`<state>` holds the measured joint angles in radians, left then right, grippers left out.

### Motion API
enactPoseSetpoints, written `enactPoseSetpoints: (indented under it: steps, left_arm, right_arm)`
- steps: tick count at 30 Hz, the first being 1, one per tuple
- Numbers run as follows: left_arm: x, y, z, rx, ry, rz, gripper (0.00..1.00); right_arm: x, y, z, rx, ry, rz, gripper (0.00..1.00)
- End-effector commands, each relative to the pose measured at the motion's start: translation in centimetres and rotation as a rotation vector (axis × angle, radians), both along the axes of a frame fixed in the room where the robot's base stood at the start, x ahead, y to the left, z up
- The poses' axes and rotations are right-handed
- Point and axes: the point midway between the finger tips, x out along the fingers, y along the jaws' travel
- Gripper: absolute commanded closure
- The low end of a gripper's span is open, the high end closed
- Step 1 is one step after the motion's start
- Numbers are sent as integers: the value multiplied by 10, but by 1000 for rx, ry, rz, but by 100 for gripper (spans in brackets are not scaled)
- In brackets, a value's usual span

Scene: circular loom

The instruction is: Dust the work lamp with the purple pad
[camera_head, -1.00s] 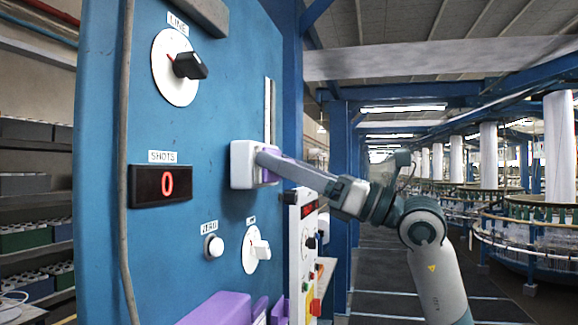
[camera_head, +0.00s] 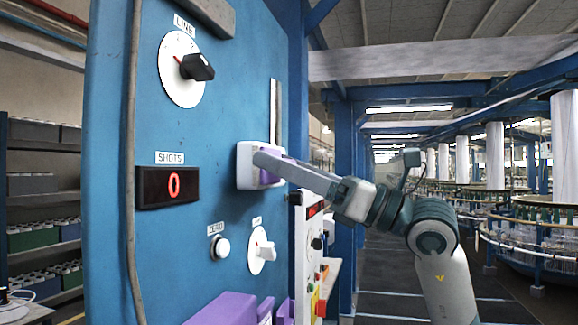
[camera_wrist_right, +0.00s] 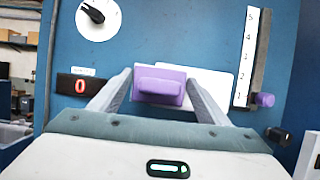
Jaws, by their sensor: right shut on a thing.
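My right gripper (camera_head: 262,164) is at the blue panel, its fingers on either side of a purple block, which I take as the purple pad (camera_head: 266,177). The pad also shows between the fingertips in the right wrist view (camera_wrist_right: 161,87). Directly behind the pad is a white rounded block (camera_head: 244,168), close to or against the panel; its edge shows right of the pad in the wrist view (camera_wrist_right: 213,84). I cannot tell whether this white block is the work lamp or part of the pad. My left gripper is not in view.
The blue panel (camera_head: 215,110) carries a LINE dial (camera_head: 181,68), a red SHOTS display (camera_head: 168,187), a ZERO button (camera_head: 220,247) and a white knob (camera_head: 262,250). A numbered scale (camera_wrist_right: 246,58) has a purple knob (camera_wrist_right: 264,99). A purple thing (camera_head: 222,309) sits below.

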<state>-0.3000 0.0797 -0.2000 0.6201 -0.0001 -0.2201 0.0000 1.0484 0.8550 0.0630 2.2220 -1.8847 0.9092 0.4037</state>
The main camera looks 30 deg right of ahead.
Motion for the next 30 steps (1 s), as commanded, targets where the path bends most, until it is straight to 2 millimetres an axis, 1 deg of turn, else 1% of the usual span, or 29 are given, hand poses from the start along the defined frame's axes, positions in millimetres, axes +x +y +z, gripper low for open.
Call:
enactPoseSetpoints:
  steps: [9,16,30]
  left_arm:
    - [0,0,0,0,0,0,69]
    - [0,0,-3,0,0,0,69]
    - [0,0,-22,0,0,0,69]
  right_arm:
    - [-2,3,0,1,2,1,48]
    - [-4,0,-1,0,2,-1,48]
    - [-33,-25,-2,1,-1,-1,48]
